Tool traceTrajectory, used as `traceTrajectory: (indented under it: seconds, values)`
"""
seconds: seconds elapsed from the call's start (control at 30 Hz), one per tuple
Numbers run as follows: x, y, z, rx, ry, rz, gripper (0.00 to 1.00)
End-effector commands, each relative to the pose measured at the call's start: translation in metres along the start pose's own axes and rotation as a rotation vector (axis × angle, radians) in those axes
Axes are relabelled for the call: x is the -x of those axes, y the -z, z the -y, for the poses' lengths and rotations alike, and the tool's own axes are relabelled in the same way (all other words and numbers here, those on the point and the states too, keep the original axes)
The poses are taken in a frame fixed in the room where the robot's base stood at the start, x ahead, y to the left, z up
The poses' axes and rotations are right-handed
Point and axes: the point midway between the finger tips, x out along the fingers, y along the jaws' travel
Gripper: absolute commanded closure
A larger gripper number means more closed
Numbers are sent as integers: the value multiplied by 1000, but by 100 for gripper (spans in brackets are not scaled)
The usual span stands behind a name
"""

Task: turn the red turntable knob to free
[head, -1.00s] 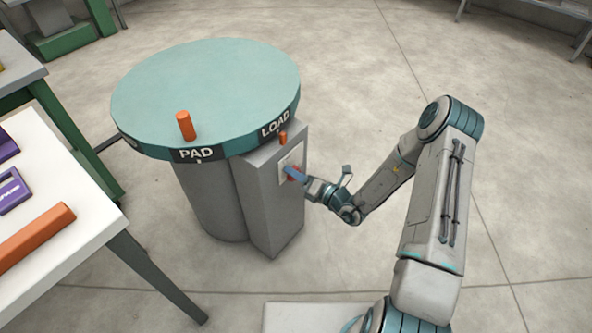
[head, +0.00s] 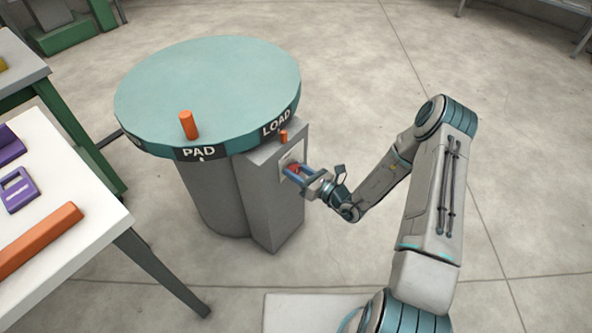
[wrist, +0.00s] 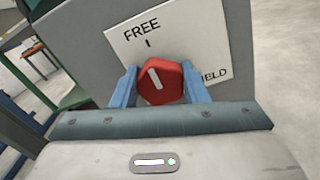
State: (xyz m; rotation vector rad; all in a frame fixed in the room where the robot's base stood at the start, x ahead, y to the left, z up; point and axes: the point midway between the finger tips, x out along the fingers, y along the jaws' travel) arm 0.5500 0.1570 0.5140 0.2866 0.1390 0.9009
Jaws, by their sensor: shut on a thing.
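The red knob (wrist: 168,88) sits on a white plate (wrist: 190,35) marked FREE and HELD. My gripper (wrist: 159,72) is shut on it, with one blue finger on each side. The knob's white line points up and slightly left, roughly toward the tick under FREE. HELD is partly hidden by the right finger. In the head view the knob (head: 294,168) shows small between the fingers of my gripper (head: 293,172), on the side of the grey box (head: 272,200) beside the turntable (head: 210,90).
The round teal turntable carries an orange peg (head: 188,125) and rim labels PAD and LOAD. A smaller orange peg (head: 283,136) stands on the grey box. A white table (head: 90,190) with purple and orange parts is at left.

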Motion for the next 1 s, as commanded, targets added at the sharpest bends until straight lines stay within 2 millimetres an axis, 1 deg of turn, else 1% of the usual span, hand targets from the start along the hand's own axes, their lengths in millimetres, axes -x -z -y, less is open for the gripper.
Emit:
traceTrajectory:
  seconds: [0.03, 0.4, 0.43, 0.47, 0.5, 0.83, 0.93, 1.0]
  values:
    - [1, 1, 2, 7, 5, -2, 82]
    - [1, 1, 3, 12, 6, -3, 82]
    - [1, 1, 3, 12, 6, -3, 57]
    - [1, 1, 3, 13, 6, -3, 48]
    - [1, 1, 2, 12, 5, -2, 38]
    - [2, 1, 0, 9, 0, -2, 38]
    - [11, 0, 1, 10, 2, -2, 38]
    - [23, -1, 1, 9, 4, -2, 38]
